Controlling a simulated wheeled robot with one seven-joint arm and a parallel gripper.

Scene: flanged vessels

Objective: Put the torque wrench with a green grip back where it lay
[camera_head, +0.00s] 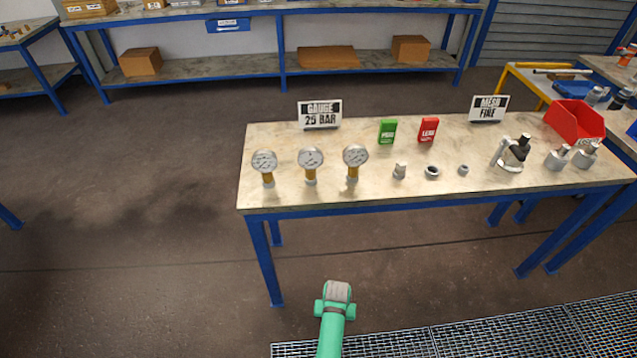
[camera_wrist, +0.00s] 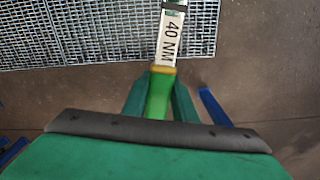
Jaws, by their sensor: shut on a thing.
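The torque wrench (camera_wrist: 160,97) shows in the wrist view. It has a green grip with a yellow band at its far end, then a pale shaft with a white label reading 40 NM. My gripper (camera_wrist: 160,90) is shut on the green grip, one green finger on each side. The wrench points away from me, and its head runs out of the top of the picture. It is held above the floor, with metal grating beyond it. In the head view only part of my green arm shows at the bottom; the gripper and wrench are not seen there.
A blue-legged table (camera_head: 300,195) bears three gauges (camera_head: 311,161), small fittings (camera_head: 432,172), green and red cards (camera_head: 428,130), and two signs. A red bin (camera_head: 575,121) stands at its right end. A yellow-framed cart (camera_head: 540,85) stands behind. Open floor lies left; grating (camera_head: 500,335) lies front right.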

